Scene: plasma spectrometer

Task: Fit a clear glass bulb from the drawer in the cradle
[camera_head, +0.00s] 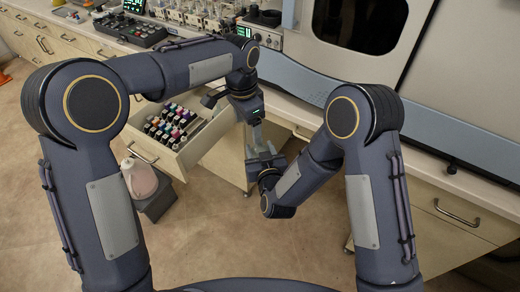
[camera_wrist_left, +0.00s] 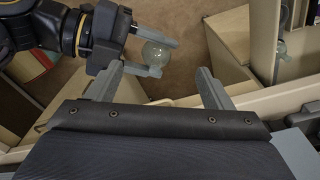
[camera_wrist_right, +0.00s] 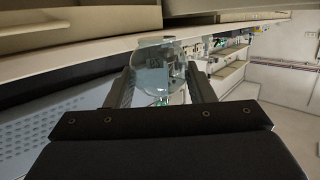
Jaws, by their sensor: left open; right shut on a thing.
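A clear glass bulb (camera_wrist_left: 157,53) is held between the fingers of my right gripper (camera_wrist_left: 152,62), seen in the left wrist view. The right wrist view shows the bulb (camera_wrist_right: 160,72) between that gripper's two fingertips (camera_wrist_right: 165,85). My left gripper (camera_wrist_left: 160,84) is open and empty, its fingers pointing toward the bulb and apart from it. In the head view both grippers meet near the drawer's right side, left one above, right one (camera_head: 262,155) below. The open drawer (camera_head: 215,133) holds several small coloured-cap items. I cannot make out the cradle.
A large grey instrument (camera_head: 450,60) stands on the bench at the right. A keypad device (camera_head: 128,28) lies on the back counter. Floor in front is clear.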

